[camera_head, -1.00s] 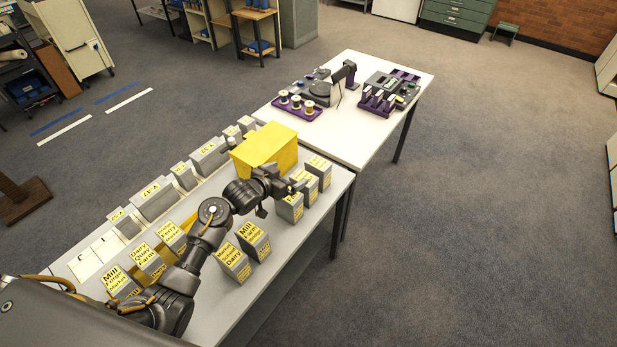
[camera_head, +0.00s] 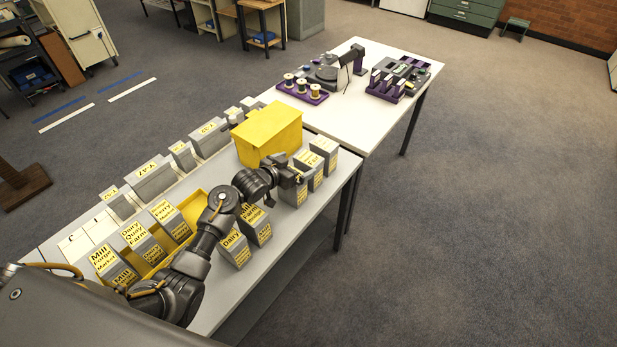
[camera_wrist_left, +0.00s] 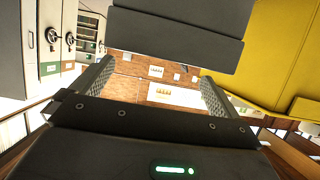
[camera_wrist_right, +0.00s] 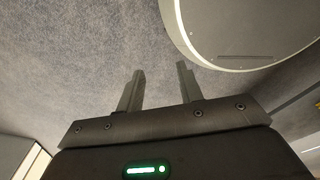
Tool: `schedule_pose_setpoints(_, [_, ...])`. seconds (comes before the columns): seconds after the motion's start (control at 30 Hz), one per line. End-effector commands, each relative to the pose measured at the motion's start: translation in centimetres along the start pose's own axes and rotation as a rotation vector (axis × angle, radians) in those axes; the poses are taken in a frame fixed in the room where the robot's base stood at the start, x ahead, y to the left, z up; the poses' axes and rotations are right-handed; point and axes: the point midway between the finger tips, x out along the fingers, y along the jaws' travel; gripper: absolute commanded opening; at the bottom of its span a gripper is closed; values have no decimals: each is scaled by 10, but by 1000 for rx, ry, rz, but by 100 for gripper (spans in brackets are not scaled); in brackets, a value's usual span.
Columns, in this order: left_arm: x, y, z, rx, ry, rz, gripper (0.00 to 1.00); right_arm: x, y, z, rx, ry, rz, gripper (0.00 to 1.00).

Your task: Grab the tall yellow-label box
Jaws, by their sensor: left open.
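Several upright grey boxes with yellow labels stand on the near table. Three of them (camera_head: 324,148) stand in a group at its right end; I cannot tell for sure which is the tall one. My left gripper (camera_head: 293,178) is at the near end of this group, over or in front of the nearest box (camera_head: 294,195) and partly covering it. In the left wrist view its fingers (camera_wrist_left: 155,90) are apart with nothing seen between them. A dark slab-like thing fills the top of that view. My right gripper (camera_wrist_right: 160,88) is open and empty, with floor behind it.
A large yellow box (camera_head: 268,135) stands just behind my left gripper; it also shows in the left wrist view (camera_wrist_left: 265,50). More labelled boxes (camera_head: 235,247) stand under my left arm. A yellow tray (camera_head: 193,207) lies further left. A white table (camera_head: 340,128) with equipment adjoins.

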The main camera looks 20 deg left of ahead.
Motion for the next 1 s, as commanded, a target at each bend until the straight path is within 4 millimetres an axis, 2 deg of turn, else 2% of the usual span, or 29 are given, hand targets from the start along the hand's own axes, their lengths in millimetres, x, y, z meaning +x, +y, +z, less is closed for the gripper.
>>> schedule_pose_setpoints(0.17, [4,0,1,0,-1,0,100,4,0,13,-1,-16,0,36])
schedule_pose_setpoints(0.37, [31,0,7,0,0,0,100,35,0,24,-2,-26,1,36])
schedule_pose_setpoints(0.6, [57,0,4,1,-1,0,100,64,1,22,-2,-21,2,36])
schedule_pose_setpoints(1.0, [62,0,-1,1,-2,0,100,67,-1,19,0,-17,0,36])
